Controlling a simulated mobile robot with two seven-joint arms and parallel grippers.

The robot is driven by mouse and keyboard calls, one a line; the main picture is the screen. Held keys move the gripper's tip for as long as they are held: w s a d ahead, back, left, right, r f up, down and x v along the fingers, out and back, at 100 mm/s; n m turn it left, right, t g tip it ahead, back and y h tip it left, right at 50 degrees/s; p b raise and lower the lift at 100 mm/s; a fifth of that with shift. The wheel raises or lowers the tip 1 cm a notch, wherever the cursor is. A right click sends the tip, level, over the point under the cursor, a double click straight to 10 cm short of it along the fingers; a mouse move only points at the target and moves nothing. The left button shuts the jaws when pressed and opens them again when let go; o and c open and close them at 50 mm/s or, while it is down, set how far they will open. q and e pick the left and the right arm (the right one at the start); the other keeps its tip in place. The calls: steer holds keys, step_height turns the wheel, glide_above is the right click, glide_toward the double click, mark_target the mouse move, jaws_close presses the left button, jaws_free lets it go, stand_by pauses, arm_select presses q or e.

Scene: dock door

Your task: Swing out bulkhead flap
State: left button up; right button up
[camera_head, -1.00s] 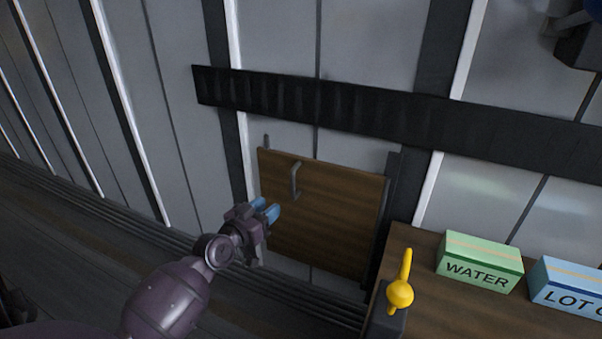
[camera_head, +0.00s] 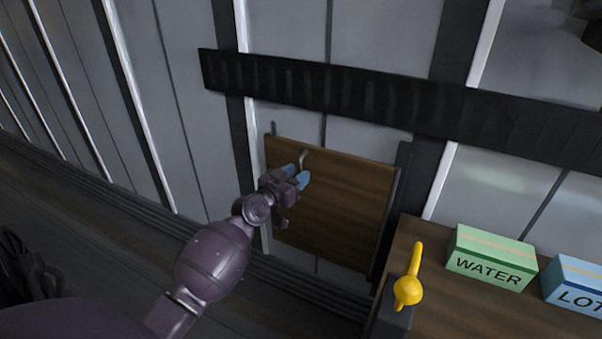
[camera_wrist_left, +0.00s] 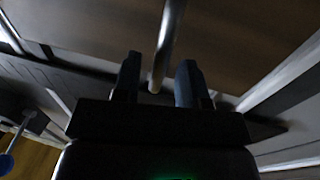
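The bulkhead flap (camera_head: 345,210) is a brown wooden panel set against the grey wall, and it looks closed. Its grey bar handle (camera_head: 304,158) is near the panel's upper left. My left gripper (camera_head: 297,177) is at the handle, with its blue fingertips apart. In the left wrist view the handle (camera_wrist_left: 166,50) runs down between the two open fingers (camera_wrist_left: 158,85), with a gap visible on both sides. The gripper hides the lower part of the handle in the head view. My right gripper is not in view.
A wooden counter (camera_head: 440,312) stands at the right, with a green WATER box (camera_head: 491,258) and a blue LOT box (camera_head: 575,283). A yellow lever (camera_head: 409,288) rises at its left edge. A dark rail (camera_head: 330,95) crosses the wall above the flap.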

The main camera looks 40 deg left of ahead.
arm_select(q)
steer(key=shift+w, duration=0.85)
jaws_close()
